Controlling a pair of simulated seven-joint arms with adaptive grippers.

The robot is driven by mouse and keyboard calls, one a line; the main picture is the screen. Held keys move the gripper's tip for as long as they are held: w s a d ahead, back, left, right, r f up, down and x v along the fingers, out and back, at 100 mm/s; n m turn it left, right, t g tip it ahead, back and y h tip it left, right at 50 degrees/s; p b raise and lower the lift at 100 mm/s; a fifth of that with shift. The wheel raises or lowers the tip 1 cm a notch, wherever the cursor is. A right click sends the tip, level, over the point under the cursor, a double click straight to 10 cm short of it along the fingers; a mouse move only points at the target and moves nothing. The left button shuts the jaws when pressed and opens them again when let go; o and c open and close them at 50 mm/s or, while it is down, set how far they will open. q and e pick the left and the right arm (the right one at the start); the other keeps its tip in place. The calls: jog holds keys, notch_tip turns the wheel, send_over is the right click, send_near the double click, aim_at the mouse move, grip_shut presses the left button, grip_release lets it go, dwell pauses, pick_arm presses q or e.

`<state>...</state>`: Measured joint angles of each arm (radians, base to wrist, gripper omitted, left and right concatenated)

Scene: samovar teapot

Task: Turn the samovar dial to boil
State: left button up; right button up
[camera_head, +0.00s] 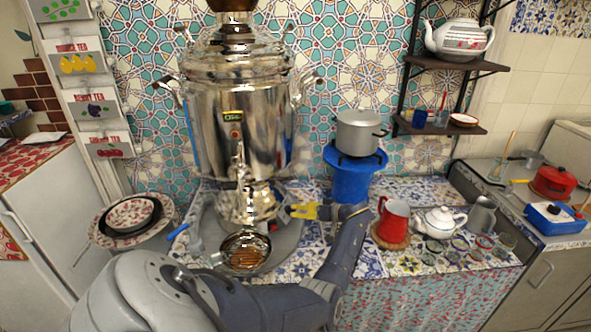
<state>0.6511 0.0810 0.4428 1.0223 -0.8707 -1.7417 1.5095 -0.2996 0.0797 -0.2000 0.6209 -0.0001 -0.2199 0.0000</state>
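The shiny silver samovar (262,125) stands upright on the tiled counter, left of centre, with a small label on its front and a spout below. Its narrower base (249,203) stands at the back of a grey round surface. I cannot make out the dial or its setting. My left arm comes in from the lower left, crosses in front of the counter and bends back up. Its yellow-fingered gripper (302,211) points left, just right of the samovar's base. Its fingers look apart with nothing between them. Contact with the base cannot be told. My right gripper is not seen.
A grey pot (358,133) sits on a blue stand (352,180). A red jug (393,224), a white teapot (440,222) and several glasses crowd the right. A grey-and-blue item (180,231) is at left.

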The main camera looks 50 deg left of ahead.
pick_arm(q)
jog(key=shift+x, duration=1.9)
jog(key=shift+c, duration=0.5)
jog(key=c, duration=1.2)
